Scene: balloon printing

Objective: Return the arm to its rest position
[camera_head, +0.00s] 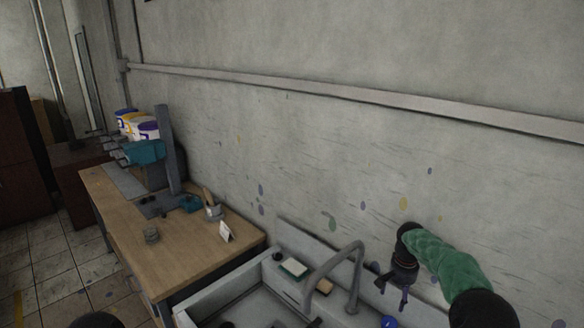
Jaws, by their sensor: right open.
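My right arm comes in from the lower right in a green sleeve. Its black gripper (393,291) points down, with its fingers apart and nothing seen between them. It is in front of the wall, to the right of the sink's grey faucet (348,255). My left gripper is not in view. A dark rounded shape at the bottom left edge is cut off, and I cannot tell what it is.
A white sink (225,284) fills the bottom middle, with small items on its back ledge. To its left, a wooden table (180,243) carries a teal and grey machine (147,152) with several tubs on top. A small white card (226,231) stands near the table's right end.

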